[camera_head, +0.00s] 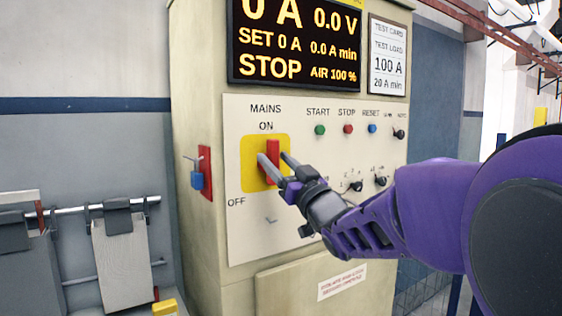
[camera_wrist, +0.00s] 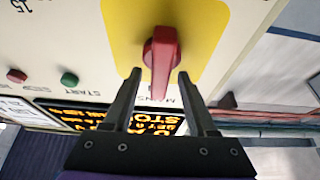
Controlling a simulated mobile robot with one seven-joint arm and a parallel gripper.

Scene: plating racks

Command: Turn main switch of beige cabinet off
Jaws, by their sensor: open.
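The beige cabinet (camera_head: 200,120) stands ahead with a light control panel. Its main switch (camera_head: 273,160) is a red handle on a yellow plate (camera_head: 248,165), under the labels MAINS and ON. The handle stands upright, toward ON; OFF is marked at lower left. My gripper (camera_head: 272,166) is open at the handle, its fingers on either side of it. In the wrist view the red handle (camera_wrist: 161,62) reaches between the two fingertips of my gripper (camera_wrist: 160,75), with gaps on both sides.
The display (camera_head: 295,42) reads 0 A, 0.0 V and STOP. Green, red and blue buttons (camera_head: 347,129) and small black knobs (camera_head: 380,181) sit right of the switch. A blue padlock (camera_head: 197,180) hangs on the cabinet's left side. A rail with hanging plates (camera_head: 122,255) is at left.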

